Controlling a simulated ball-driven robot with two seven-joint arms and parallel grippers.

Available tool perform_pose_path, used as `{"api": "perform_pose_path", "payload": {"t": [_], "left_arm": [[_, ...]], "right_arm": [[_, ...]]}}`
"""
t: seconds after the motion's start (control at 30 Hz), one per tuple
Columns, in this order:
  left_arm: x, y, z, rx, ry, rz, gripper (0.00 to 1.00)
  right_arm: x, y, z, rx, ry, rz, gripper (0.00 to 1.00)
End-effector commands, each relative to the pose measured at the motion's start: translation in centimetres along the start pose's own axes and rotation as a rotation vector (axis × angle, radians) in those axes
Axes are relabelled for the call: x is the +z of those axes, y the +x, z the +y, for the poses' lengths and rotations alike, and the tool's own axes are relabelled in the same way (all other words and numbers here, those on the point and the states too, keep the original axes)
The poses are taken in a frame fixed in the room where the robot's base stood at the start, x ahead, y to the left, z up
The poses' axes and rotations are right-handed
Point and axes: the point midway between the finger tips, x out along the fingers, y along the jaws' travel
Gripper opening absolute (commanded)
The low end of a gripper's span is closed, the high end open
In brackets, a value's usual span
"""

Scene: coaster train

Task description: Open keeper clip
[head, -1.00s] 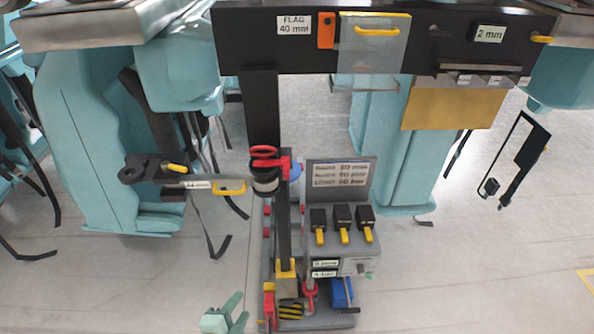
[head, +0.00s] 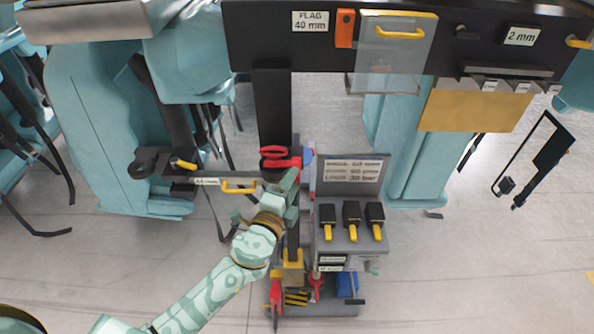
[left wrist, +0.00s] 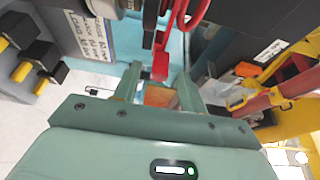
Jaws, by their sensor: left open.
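A red clip-like piece (head: 290,162), perhaps the keeper clip, sits high on the dark upright post, beside a red oval ring (head: 273,151). In the left wrist view a red block (left wrist: 160,64) hangs just beyond my fingertips, between their lines, with a red loop (left wrist: 192,14) above it. My left gripper (head: 291,186) is raised in front of the post, just below the red piece. Its two fingers (left wrist: 158,88) are apart with nothing between them. I cannot tell whether a finger touches the red block. My right gripper is out of view.
A grey stand with three black yellow-tipped switches (head: 351,215) and a printed plate (head: 352,172) is right of the post. A bar with a yellow handle (head: 239,187) reaches left. A black overhead beam (head: 270,35) carries a clear panel (head: 390,45).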

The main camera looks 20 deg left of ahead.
Motion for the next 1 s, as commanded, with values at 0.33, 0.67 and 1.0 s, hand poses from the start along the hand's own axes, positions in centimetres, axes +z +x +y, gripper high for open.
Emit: {"api": "perform_pose_path", "payload": {"t": [0.33,0.67,1.0], "left_arm": [[0.0,3.6,0.1,0.001,-0.002,0.001,0.42],[0.0,3.6,0.1,0.001,-0.002,0.000,0.17],[0.2,3.7,0.0,-0.001,-0.002,-0.008,0.00]], "right_arm": [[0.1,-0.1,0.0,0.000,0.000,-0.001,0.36],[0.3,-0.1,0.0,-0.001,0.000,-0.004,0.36],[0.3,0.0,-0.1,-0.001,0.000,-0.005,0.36]]}}
